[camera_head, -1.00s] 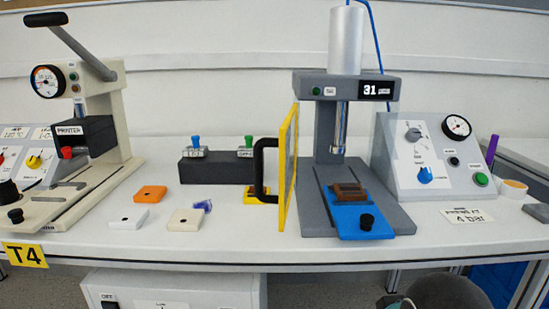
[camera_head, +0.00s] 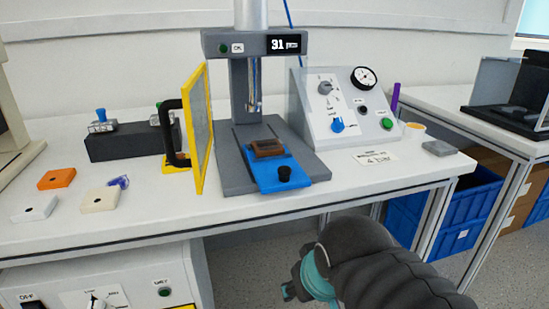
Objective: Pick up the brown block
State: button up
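The brown block (camera_head: 267,147) sits on the blue sliding plate (camera_head: 272,175) of the grey press (camera_head: 240,95), under the press's vertical rod. The plate has a black knob at its front end. My gripper (camera_head: 287,291) is low in the view, in front of the bench and below its top, apart from the block. Only a small dark part of it shows beside the teal ring of my arm. Its fingers are too small and hidden to tell whether they are open.
A yellow-framed guard (camera_head: 201,130) with a black handle stands open left of the press. A control box (camera_head: 340,108) with knobs and a gauge stands right of it. Orange (camera_head: 56,178), white (camera_head: 34,208) and cream (camera_head: 100,199) blocks lie at left. The bench front right of the plate is clear.

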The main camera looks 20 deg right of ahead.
aim_at(268, 146)
jog(key=z, duration=2.4)
jog(key=k, duration=0.65)
jog(key=u, duration=0.75)
